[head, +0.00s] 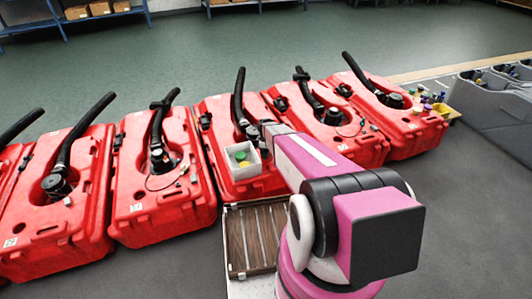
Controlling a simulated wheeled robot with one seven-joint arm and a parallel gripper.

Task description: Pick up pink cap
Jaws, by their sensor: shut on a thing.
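I see no pink cap in the head view. A small white open box (243,171) rests on the middle red tank, with a green cap (240,156) and a yellow cap (244,164) in it. My pink and white arm reaches from the lower right up to the middle tank, just right of this box. My gripper is hidden behind the arm's far end, so its jaws and anything in them do not show.
Several red tanks (145,205) with black hoses stand in a row. A brown slatted tray (255,235) lies in front of the middle one. Blue shelves (66,18) stand behind.

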